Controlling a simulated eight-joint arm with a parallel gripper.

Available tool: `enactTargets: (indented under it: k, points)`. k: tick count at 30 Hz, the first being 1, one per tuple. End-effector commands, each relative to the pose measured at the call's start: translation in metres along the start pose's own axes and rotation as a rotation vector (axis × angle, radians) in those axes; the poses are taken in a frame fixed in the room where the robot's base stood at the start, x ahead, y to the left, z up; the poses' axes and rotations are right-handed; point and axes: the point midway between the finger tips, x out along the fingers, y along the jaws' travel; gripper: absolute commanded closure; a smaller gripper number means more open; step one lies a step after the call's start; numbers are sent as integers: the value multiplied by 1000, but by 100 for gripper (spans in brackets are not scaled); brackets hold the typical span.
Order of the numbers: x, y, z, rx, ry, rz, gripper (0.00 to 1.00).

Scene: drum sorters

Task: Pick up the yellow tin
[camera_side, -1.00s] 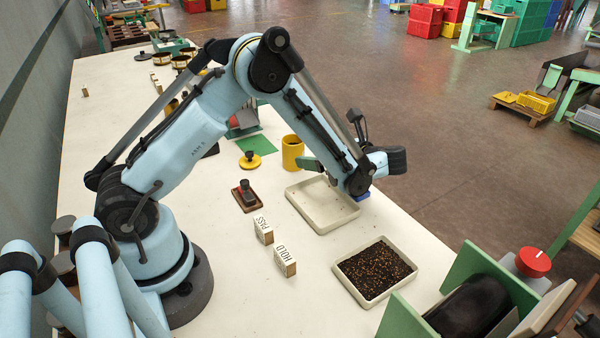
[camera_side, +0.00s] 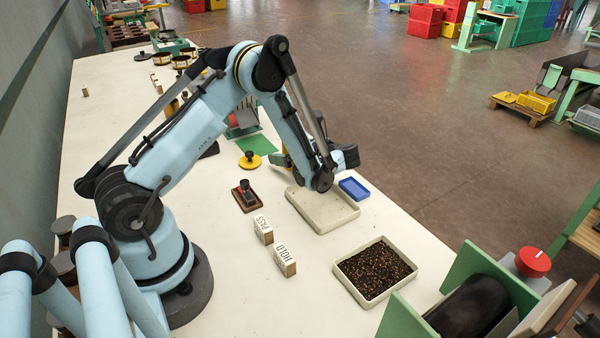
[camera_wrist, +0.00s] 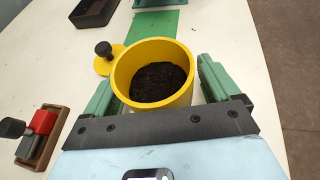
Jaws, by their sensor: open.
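The yellow tin (camera_wrist: 152,52) stands open and upright in the wrist view, with dark grains inside. My gripper (camera_wrist: 158,72) is open, with one green finger on each side of the tin. A gap shows at the right; contact at the left is hard to judge. In the side view my gripper (camera_side: 280,160) is low over the white table, behind my forearm, and the tin is almost wholly hidden there. A yellow lid with a black knob (camera_side: 250,161) lies on the table just left of the tin; it also shows in the wrist view (camera_wrist: 103,66).
A pale empty tray (camera_side: 325,212) sits in front of my gripper, with a blue dish (camera_side: 354,188) beside it. A tray of dark grains (camera_side: 341,270) is nearer. PASS (camera_side: 263,229) and HOLD (camera_side: 285,260) blocks and a stamp on a brown base (camera_side: 246,200) stand left.

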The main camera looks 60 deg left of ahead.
Motion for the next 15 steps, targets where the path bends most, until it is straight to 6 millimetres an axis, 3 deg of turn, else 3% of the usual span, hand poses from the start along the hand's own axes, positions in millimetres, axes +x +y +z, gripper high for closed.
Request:
enactTargets:
  k: [5,15]
  points:
    - [0,0,0,0,0,0,11]
    - [0,0,0,0,0,0,63]
